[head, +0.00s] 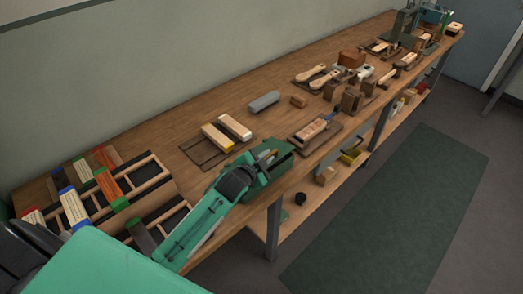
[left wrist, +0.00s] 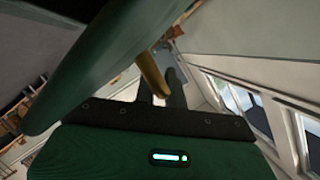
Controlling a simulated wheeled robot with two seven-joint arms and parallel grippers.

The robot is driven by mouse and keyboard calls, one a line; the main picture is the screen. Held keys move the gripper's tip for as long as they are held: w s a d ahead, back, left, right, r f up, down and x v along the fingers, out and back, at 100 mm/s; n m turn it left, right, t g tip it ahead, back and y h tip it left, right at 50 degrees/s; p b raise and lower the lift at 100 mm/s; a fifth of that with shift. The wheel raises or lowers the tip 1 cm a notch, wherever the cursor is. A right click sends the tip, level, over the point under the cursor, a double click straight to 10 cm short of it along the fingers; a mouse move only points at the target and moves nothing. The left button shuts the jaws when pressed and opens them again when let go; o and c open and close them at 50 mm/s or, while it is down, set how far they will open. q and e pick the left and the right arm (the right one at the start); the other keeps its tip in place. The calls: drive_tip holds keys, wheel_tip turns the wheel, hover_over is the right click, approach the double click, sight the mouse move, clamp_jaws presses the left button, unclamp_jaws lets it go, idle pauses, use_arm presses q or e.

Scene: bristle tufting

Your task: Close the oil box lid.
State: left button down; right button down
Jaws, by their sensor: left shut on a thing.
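The dark green oil box (head: 286,168) sits near the front edge of the workbench in the head view, partly hidden by my left arm. My left gripper (head: 268,154) is at the box, its jaws shut. In the left wrist view a long green panel (left wrist: 95,65), which looks like the lid, slants close to the camera. A thin brass-coloured piece (left wrist: 152,72) shows beside it near the jaws. The exact grip point and the lid's angle are hard to make out. My right gripper is not in view.
The workbench (head: 235,105) runs along the wall. Two wooden blocks on a dark rack (head: 205,152) lie left of the box, a grey block (head: 264,102) behind it, and a brush on a tray (head: 313,130) to its right. Racks of brushes (head: 95,195) fill the near left.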

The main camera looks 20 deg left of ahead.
use_arm(q)
drive_tip(key=shift+s+d+f+m+t, duration=0.15)
drive_tip(key=shift+d+f+m, duration=0.1)
drive_tip(key=shift+f, duration=0.15)
drive_tip(key=shift+d+f+m+t, duration=0.15)
drive_tip(key=shift+f+m, duration=0.1)
drive_tip(key=shift+f, duration=0.15)
drive_tip(key=shift+s+d+f+b, duration=0.15)
drive_tip(key=shift+f+b, duration=0.25)
drive_tip(key=shift+f, duration=0.4)
drive_tip(key=c, duration=1.8)
unclamp_jaws()
drive_tip(key=shift+o, duration=0.3)
